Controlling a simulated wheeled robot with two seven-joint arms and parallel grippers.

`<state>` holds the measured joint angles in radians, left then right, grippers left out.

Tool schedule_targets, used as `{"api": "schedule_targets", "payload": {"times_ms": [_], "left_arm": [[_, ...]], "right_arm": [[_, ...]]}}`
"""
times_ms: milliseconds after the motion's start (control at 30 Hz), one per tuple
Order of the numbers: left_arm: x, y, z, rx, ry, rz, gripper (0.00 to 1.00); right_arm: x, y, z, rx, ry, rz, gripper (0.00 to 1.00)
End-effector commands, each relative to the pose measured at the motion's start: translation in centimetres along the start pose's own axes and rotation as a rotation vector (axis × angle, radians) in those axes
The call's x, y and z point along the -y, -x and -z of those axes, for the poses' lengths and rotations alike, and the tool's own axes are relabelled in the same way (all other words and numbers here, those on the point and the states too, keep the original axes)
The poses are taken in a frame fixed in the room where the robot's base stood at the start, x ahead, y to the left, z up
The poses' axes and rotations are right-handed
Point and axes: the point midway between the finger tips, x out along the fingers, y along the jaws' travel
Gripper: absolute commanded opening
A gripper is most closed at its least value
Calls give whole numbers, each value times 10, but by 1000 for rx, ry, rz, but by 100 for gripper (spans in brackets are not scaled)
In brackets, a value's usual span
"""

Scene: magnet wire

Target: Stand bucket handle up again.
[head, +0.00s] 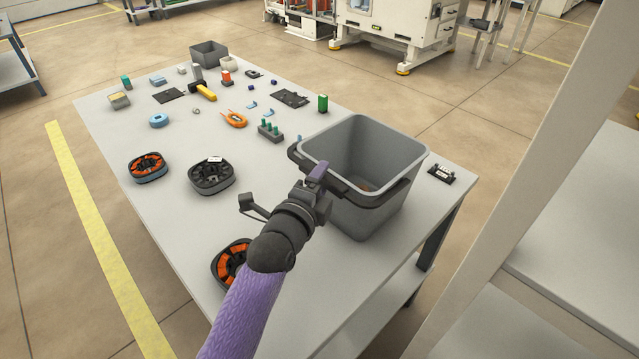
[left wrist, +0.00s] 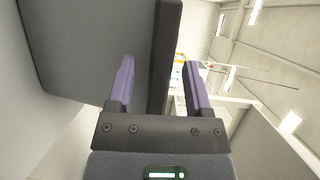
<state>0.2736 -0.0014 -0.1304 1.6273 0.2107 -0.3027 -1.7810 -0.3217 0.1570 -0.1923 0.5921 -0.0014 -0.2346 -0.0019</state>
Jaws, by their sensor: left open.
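A grey bucket (head: 365,225) stands upright at the right end of the table. Its dark handle (head: 387,193) lies folded down around the near side, below the rim; it also shows in the left wrist view (left wrist: 166,60). My left gripper (head: 318,175) is at the bucket's near left side, by the handle. In the left wrist view the open purple fingers (left wrist: 158,85) are on either side of the dark handle bar, and the grey bucket wall (left wrist: 90,45) fills the upper left. Whether the fingers touch the bar cannot be told. My right gripper is not in view.
A small black part (head: 441,174) lies right of the bucket. A pale post stands at the right.

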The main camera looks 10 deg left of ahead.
Motion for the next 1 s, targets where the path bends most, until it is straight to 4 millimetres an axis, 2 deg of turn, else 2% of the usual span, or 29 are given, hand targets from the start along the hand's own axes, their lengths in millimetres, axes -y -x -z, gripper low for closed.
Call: {"api": "schedule_targets", "payload": {"times_ms": [67, 367, 700, 1000], "left_arm": [[0, 0, 0, 0, 0, 0, 65], [0, 0, 0, 0, 0, 0, 1], [0, 0, 0, 0, -1, -1, 0], [0, 0, 0, 0, -1, -1, 0]], "right_arm": [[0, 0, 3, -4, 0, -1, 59], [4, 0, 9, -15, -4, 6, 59], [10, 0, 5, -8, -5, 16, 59], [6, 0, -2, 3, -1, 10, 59]]}}
